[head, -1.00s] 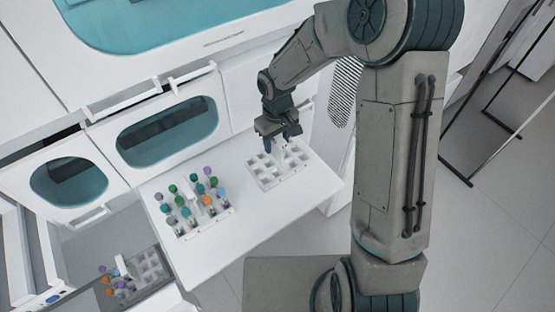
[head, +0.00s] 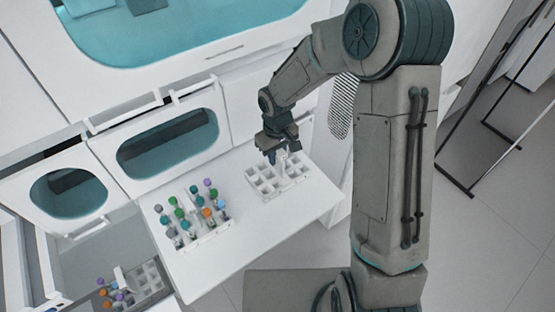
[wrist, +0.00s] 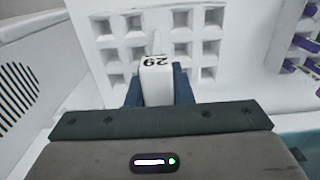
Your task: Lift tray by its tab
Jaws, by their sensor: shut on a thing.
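The empty white tray (head: 268,184) with square compartments rests on the white table, and I cannot tell whether it is lifted at all. Its upright tab (wrist: 156,79), marked 29, stands near the tray's middle in the wrist view. My gripper (head: 278,156) is above the tray and shut on the tab. In the wrist view the blue fingers of my gripper (wrist: 159,88) sit on both sides of the tab. The tray's compartments also show beyond the tab in the wrist view (wrist: 129,40). The lower part of the tab is hidden by my gripper.
A second white tray (head: 208,240) with several coloured-cap tubes stands on the table to the left. Another rack (head: 148,291) with tubes sits at the lower left in an opening. A white cabinet wall with windows stands behind. The table front (head: 270,225) is clear.

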